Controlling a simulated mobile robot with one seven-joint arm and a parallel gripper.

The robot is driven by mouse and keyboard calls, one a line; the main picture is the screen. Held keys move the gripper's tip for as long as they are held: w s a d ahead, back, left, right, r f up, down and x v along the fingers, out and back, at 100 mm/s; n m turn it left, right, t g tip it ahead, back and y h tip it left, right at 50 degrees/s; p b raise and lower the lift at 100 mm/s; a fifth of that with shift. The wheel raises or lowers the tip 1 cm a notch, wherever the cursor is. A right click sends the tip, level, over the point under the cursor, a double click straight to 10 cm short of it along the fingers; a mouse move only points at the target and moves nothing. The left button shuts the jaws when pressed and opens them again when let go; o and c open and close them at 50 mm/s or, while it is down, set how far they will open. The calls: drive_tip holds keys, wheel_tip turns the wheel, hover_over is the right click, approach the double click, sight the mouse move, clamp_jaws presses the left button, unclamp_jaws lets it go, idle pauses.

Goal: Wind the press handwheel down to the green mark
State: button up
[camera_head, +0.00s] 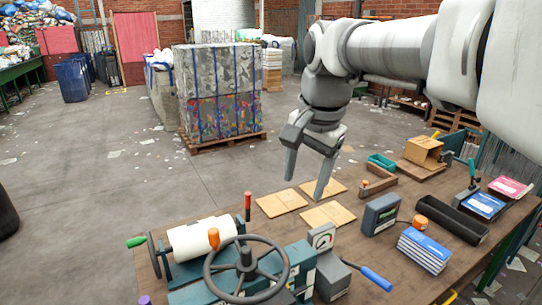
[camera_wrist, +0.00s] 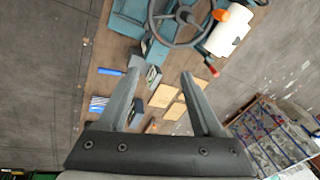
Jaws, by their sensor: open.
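The press handwheel (camera_head: 246,262) is a dark spoked wheel on a teal press body (camera_head: 297,257) at the table's front edge. An orange knob (camera_head: 213,238) shows at the wheel's far left rim. In the wrist view the handwheel (camera_wrist: 184,18) is at the top, beyond my fingertips. A small dial gauge (camera_head: 321,238) stands just right of the wheel; I cannot make out a green mark on it for certain. My gripper (camera_head: 305,186) is open and empty above the table, behind and right of the wheel, apart from it. It also shows in the wrist view (camera_wrist: 158,76).
A white roller (camera_head: 197,238) with a green-handled crank stands left of the press. A red-topped lever (camera_head: 248,206) rises behind the wheel. Flat cardboard pieces (camera_head: 282,202) lie under my gripper. A grey box (camera_head: 381,214), blue-covered stack (camera_head: 424,250) and black tray (camera_head: 452,219) crowd the right.

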drive_tip(key=w+a+f+m+g, duration=0.2)
drive_tip(key=w+a+m, duration=0.2)
drive_tip(key=w+a, duration=0.5)
drive_tip(key=m+h, duration=0.1)
drive_tip(key=m, duration=0.2)
approach(213, 230)
drive_tip(key=shift+g, duration=0.4)
drive_tip(key=f, duration=1.2)
drive_tip(key=shift+w+a+b, duration=0.1)
drive_tip(key=shift+w+b, duration=0.2)
drive_tip(key=shift+w, duration=0.05)
drive_tip(key=shift+c, duration=0.4)
clamp_jaws()
